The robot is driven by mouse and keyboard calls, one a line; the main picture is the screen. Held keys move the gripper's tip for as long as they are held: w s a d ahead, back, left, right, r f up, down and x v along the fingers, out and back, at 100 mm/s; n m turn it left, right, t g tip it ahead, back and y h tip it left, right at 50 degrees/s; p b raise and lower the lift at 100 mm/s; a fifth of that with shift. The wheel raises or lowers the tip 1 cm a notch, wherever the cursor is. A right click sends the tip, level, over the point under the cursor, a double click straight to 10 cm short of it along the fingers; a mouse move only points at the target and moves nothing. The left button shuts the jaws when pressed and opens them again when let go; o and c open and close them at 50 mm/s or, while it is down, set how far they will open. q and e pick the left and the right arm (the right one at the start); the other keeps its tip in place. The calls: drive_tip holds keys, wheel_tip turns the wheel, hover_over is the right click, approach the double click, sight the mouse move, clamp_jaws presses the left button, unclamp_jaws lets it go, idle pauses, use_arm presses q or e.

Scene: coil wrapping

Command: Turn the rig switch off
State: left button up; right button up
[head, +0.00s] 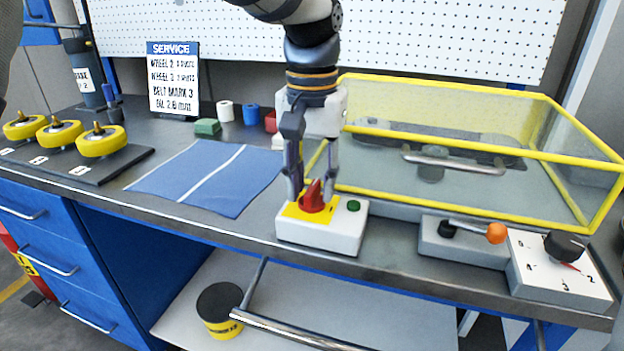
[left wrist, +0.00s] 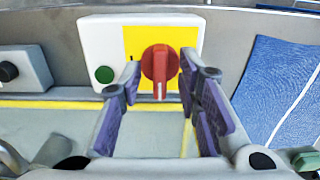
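The rig switch is a white box (head: 320,235) with a yellow plate (head: 292,212), a red rotary knob (head: 313,198) and a green button (head: 353,206), at the bench's front edge. In the left wrist view the red knob (left wrist: 155,64) stands with its grip upright in the picture, a pale mark at its lower end. My left gripper (head: 313,190) points down over the switch. In the left wrist view its fingers (left wrist: 160,76) are apart, one on each side of the knob, with visible gaps. My right gripper is not in view.
A yellow-framed clear guard (head: 480,150) stands close right of the gripper. A lever box with an orange knob (head: 496,233) and a black dial box (head: 565,246) sit farther right. A blue mat (head: 205,178) and yellow wheels (head: 100,141) lie left.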

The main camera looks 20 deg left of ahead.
sight(312, 187)
use_arm(q)
drive_tip(key=shift+r, duration=0.1)
wheel_tip(312, 187, up, 12)
idle(0.4)
